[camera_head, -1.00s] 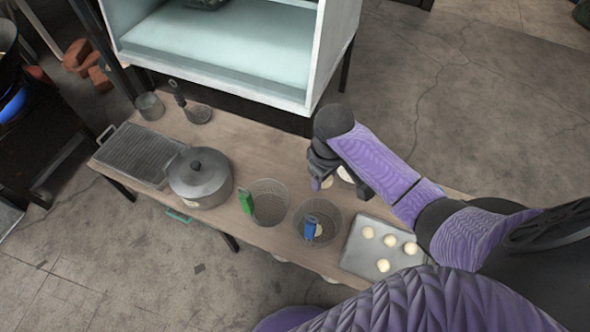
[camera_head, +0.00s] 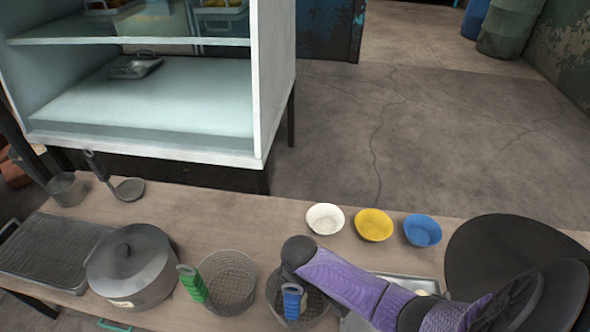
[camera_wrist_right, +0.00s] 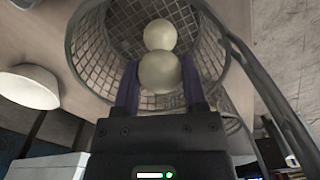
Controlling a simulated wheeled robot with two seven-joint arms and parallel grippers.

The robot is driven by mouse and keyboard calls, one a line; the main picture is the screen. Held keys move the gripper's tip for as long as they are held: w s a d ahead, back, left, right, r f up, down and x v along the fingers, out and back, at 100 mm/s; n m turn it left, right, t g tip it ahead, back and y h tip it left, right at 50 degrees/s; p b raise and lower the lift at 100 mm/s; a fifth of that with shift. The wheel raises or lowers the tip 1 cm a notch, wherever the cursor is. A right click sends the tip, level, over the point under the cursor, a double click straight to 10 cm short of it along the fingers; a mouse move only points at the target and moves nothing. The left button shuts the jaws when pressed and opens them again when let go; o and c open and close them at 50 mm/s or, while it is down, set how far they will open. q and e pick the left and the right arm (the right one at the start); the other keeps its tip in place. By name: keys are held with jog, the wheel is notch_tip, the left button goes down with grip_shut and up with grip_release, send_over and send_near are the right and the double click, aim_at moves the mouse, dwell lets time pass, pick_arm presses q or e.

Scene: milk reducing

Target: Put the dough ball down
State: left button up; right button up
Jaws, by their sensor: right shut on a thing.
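My right gripper (camera_wrist_right: 160,86) is shut on a pale dough ball (camera_wrist_right: 160,73) in the right wrist view. A second dough ball (camera_wrist_right: 160,35) shows just beyond it, against the mesh of a wire basket (camera_wrist_right: 82,62). The held ball is at the basket's mouth; I cannot tell whether the balls touch. In the head view, my right arm reaches over the blue-handled basket (camera_head: 274,290), and its wrist hides the fingers and both balls. The blue handle (camera_head: 292,302) shows in front of the wrist. My left gripper is not in view.
A green-handled basket (camera_head: 228,282) and lidded pot (camera_head: 130,268) stand left of the blue-handled basket. White (camera_head: 325,218), yellow (camera_head: 373,224) and blue (camera_head: 422,230) bowls stand behind my arm. A metal tray (camera_head: 398,279) is mostly hidden. A cabinet (camera_head: 150,110) stands behind the table.

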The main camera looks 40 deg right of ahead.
notch_tip(320, 180, down, 2)
jog(key=shift+f+b, duration=0.15)
jog(key=shift+b, duration=0.15)
jog(key=shift+r+p, duration=0.3)
jog(key=shift+r, duration=0.05)
jog(key=shift+f, duration=0.35)
jog(key=o, duration=0.6)
jog(key=shift+o, duration=1.3)
notch_tip(320, 180, up, 13)
jog(key=p, duration=0.9)
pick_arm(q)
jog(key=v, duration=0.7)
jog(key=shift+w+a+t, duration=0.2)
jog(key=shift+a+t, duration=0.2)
pick_arm(e)
jog(key=shift+f, duration=0.1)
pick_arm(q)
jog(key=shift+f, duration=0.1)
